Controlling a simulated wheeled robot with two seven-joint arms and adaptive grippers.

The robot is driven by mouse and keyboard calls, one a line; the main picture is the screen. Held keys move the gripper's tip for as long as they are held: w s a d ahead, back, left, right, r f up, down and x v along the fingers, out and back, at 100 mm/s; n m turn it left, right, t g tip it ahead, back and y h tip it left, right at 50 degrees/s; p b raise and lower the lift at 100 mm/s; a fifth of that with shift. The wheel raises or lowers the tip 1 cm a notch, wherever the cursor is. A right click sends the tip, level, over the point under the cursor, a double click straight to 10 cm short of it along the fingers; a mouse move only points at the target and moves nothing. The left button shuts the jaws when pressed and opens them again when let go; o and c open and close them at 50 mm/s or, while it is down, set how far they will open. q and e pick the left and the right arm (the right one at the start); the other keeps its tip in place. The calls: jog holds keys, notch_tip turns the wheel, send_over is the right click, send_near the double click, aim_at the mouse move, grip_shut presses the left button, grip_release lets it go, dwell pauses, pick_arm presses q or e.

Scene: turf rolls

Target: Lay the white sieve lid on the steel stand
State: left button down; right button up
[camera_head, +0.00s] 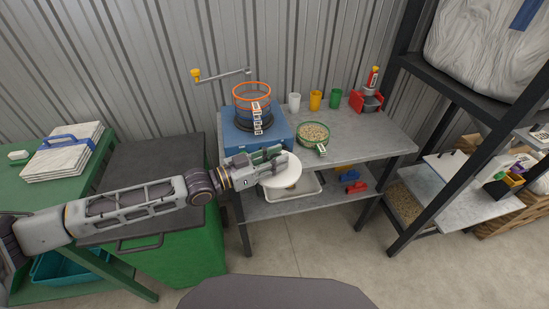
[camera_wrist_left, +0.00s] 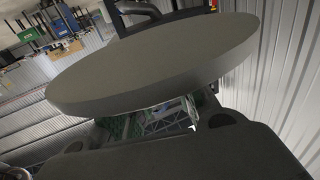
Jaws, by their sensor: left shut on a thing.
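The white sieve lid (camera_head: 286,175) is a flat round disc at the front edge of the grey metal stand. My left gripper (camera_head: 272,163) is shut on it, and the lid appears held in the air. In the left wrist view the lid (camera_wrist_left: 155,62) fills the middle as a broad disc, with its rim towards the camera. The steel stand (camera_head: 368,136) has a grey top and a lower shelf; part of its front is hidden behind the gripper and lid. My right gripper is not in view.
A blue sieving machine (camera_head: 243,136) carries an orange-rimmed sieve (camera_head: 252,92) and a crank. A green-rimmed sieve of pellets (camera_head: 313,134), several cups and a red tool (camera_head: 366,100) stand on the top. A pale tray (camera_head: 308,189) lies on the lower shelf. The right front of the top is clear.

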pick_arm(q)
jog(key=shift+w+d+f, duration=0.1)
jog(key=shift+w+d, duration=0.05)
jog(key=shift+w, duration=0.05)
jog(key=shift+w+f+m+g, duration=0.2)
jog(key=shift+f+m+g, duration=0.15)
jog(key=shift+m+g, duration=0.05)
dwell(0.5)
jog(key=shift+a+r+m+g+h, duration=0.1)
jog(key=shift+a+m+g+h, duration=0.2)
jog(key=shift+g+h, duration=0.1)
dwell(0.4)
jog(key=shift+s+a+m+g+h, duration=0.15)
jog(key=shift+a+m+g+h, duration=0.35)
jog(key=shift+g, duration=0.4)
jog(key=shift+s+a+m+g+h, duration=0.15)
jog(key=shift+a+m+g, duration=0.25)
jog(key=shift+m+g, duration=0.4)
jog(key=shift+s+a+m+g+h, duration=0.15)
jog(key=shift+a+m+g, duration=0.3)
jog(key=shift+g, duration=0.65)
jog(key=shift+s+m+g, duration=0.1)
jog(key=shift+m+g, duration=0.15)
jog(key=shift+g, duration=0.05)
jog(key=shift+a, duration=0.1)
jog(key=shift+s+f, duration=0.2)
